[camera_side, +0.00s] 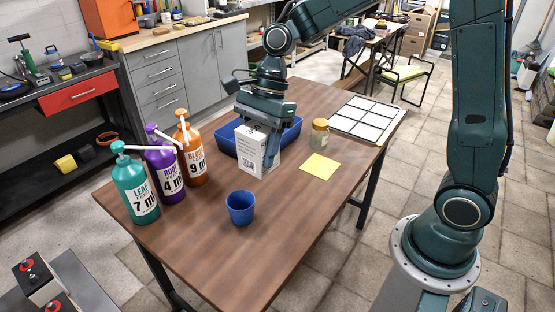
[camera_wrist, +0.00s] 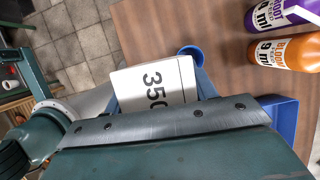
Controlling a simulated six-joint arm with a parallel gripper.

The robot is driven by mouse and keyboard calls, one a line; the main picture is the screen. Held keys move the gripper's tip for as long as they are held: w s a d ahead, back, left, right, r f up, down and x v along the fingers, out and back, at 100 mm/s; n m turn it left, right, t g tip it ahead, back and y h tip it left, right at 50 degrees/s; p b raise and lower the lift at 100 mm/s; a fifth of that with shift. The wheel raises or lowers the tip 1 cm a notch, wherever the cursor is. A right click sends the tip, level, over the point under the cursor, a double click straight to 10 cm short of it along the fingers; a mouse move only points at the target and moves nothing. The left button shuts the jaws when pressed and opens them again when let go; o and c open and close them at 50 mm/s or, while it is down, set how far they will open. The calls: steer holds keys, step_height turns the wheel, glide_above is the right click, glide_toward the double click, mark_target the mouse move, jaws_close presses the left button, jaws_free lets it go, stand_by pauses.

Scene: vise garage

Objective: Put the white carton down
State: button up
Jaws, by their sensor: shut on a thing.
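The white carton (camera_side: 248,147) is upright between the fingers of my gripper (camera_side: 257,152), in the middle of the side view. It also shows in the wrist view (camera_wrist: 152,84), with large dark digits on its face. My gripper is shut on the carton, with a finger on either side of it. The carton is in front of the blue tray (camera_side: 290,135) and hides part of it. I cannot tell whether the carton's base touches the table (camera_side: 205,250).
Green (camera_side: 135,187), purple (camera_side: 164,170) and orange (camera_side: 191,155) pump bottles stand on the left. A blue cup (camera_side: 240,207) stands in front. A yellow note (camera_side: 320,166), a small jar (camera_side: 320,135) and a white grid sheet (camera_side: 366,117) are on the right.

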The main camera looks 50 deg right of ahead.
steer(key=d, duration=1.3)
steer(key=shift+d+r, duration=0.15)
steer(key=shift+d, duration=0.05)
step_height(320, 180, down, 16)
steer(key=shift+f, duration=0.1)
steer(key=shift+f, duration=1.9)
steer(key=shift+f, duration=0.1)
steer(key=o, duration=1.2)
